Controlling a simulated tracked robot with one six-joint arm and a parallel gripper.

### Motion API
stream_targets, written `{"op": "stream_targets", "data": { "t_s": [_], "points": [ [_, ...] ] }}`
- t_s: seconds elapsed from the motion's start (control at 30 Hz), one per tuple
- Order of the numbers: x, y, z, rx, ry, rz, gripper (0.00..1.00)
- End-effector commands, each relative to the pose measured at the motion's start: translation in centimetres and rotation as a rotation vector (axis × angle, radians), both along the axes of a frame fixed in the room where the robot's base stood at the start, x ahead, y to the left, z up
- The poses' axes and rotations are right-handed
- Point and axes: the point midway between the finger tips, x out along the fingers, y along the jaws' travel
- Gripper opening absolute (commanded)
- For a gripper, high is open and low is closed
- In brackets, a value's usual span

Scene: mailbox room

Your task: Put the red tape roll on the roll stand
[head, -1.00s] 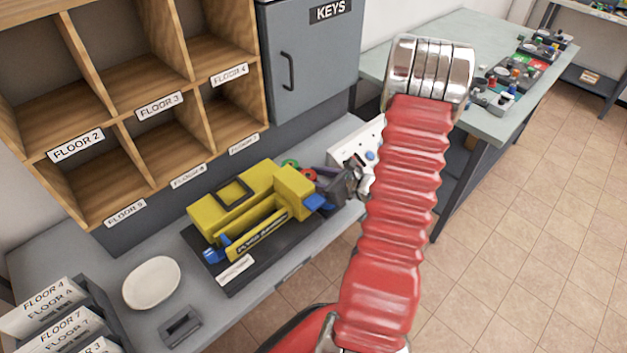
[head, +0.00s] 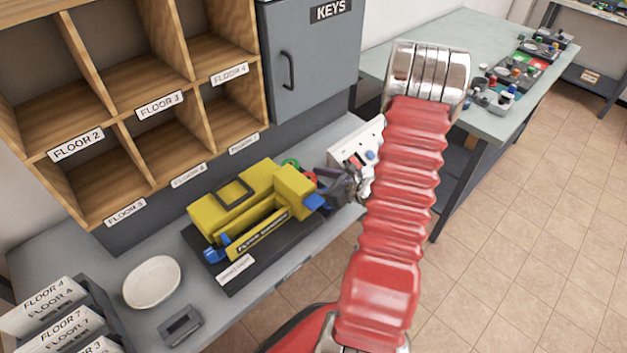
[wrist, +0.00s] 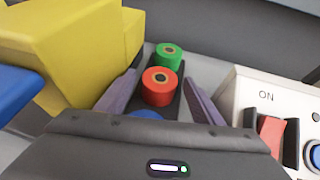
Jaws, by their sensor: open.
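The red tape roll (wrist: 162,86) stands upright on a dark narrow base (wrist: 178,103), in front of a green roll (wrist: 168,54). A blue round top (wrist: 148,114) shows nearer, mostly hidden by my gripper body. My gripper (wrist: 161,82) is open, with one finger to each side of the red roll in the wrist view; contact cannot be seen. In the head view the red roll (head: 309,178) is partly hidden behind the yellow machine and my gripper (head: 330,185). I cannot tell whether the dark base is the roll stand; no other stand is clear.
A white switch panel (head: 355,142) is close on the right. A white dish (head: 152,281) lies on the grey bench. Wooden pigeonholes (head: 125,120) rise behind.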

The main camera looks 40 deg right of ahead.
Motion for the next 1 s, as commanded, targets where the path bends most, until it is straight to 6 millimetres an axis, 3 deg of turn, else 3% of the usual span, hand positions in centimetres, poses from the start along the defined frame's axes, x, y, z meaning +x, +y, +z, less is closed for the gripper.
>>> {"op": "stream_targets", "data": {
  "t_s": [0.17, 0.37, 1.0],
  "points": [
    [0.0, 0.0, 0.2, 0.0, 0.0, 0.0, 0.61],
    [-1.5, -0.3, 0.8, 0.001, 0.0, -0.003, 0.61],
    [-9.5, -1.9, 4.3, -0.001, 0.0, -0.003, 0.61]
  ]
}}
